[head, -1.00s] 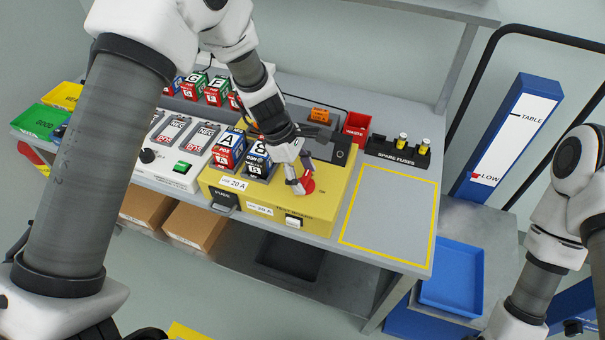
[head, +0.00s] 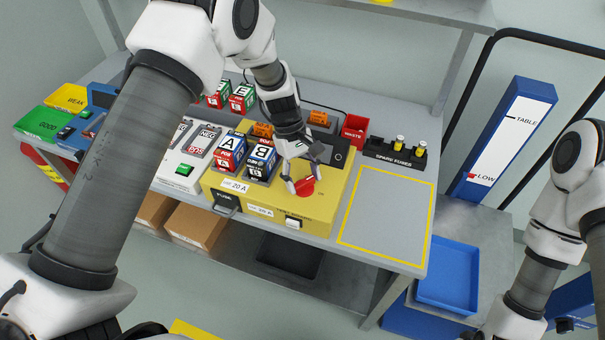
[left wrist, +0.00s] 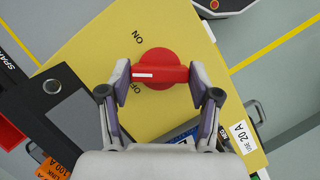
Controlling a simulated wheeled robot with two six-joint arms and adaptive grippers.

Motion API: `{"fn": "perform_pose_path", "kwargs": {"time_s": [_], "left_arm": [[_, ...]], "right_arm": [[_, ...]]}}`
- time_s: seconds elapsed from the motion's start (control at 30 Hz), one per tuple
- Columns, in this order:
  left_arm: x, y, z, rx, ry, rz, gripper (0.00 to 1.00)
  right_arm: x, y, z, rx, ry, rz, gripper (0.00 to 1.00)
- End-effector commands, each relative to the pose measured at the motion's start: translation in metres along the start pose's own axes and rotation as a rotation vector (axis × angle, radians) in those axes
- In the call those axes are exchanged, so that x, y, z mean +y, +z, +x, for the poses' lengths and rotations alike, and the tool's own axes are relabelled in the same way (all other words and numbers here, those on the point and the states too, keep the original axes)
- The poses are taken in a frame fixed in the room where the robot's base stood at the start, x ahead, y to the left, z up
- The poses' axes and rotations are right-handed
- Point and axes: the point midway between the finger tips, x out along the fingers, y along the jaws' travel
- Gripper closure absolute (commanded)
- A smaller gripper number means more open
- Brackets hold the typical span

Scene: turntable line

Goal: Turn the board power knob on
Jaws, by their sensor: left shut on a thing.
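The red power knob (head: 306,187) sits on top of the yellow board (head: 335,205) in the head view. In the left wrist view the knob (left wrist: 160,69) has a raised grip bar with a white mark at its left end. The mark points left, between the printed ON and the partly hidden OFF, nearer to OFF. My left gripper (left wrist: 160,73) has one finger at each end of the bar and is shut on it. In the head view the left gripper (head: 302,184) reaches down to the knob from above. My right arm is at the right edge; its gripper is out of view.
Battery blocks marked A and B (head: 262,160) stand on the board left of the knob. A dark box (head: 340,148) and spare-fuse rack (head: 393,153) are behind. A yellow-outlined area (head: 385,215) to the right is empty. A blue tray (head: 448,277) stands lower right.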

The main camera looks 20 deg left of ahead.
Motion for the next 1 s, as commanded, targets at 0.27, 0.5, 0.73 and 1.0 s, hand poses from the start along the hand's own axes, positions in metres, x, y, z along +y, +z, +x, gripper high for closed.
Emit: {"fn": "perform_pose_path", "kwargs": {"time_s": [0.27,0.5,0.73,1.0], "left_arm": [[0.0002,0.0007,0.0025,-0.003,-0.104,0.241,0.72],[0.0010,0.0011,0.0029,-0.003,-0.192,0.452,0.72],[0.0021,0.0018,0.0026,-0.004,-0.269,0.640,0.72],[0.0025,0.0021,0.0029,-0.004,-0.335,0.800,0.72]], "right_arm": [[0.0000,0.0000,-0.0044,0.000,0.000,0.000,0.60],[0.0000,0.0000,-0.0066,0.000,0.000,0.000,0.60],[-0.0001,0.0000,-0.0085,0.000,0.000,0.000,0.60],[-0.0001,0.0000,-0.0103,0.000,0.000,0.000,0.60]]}}
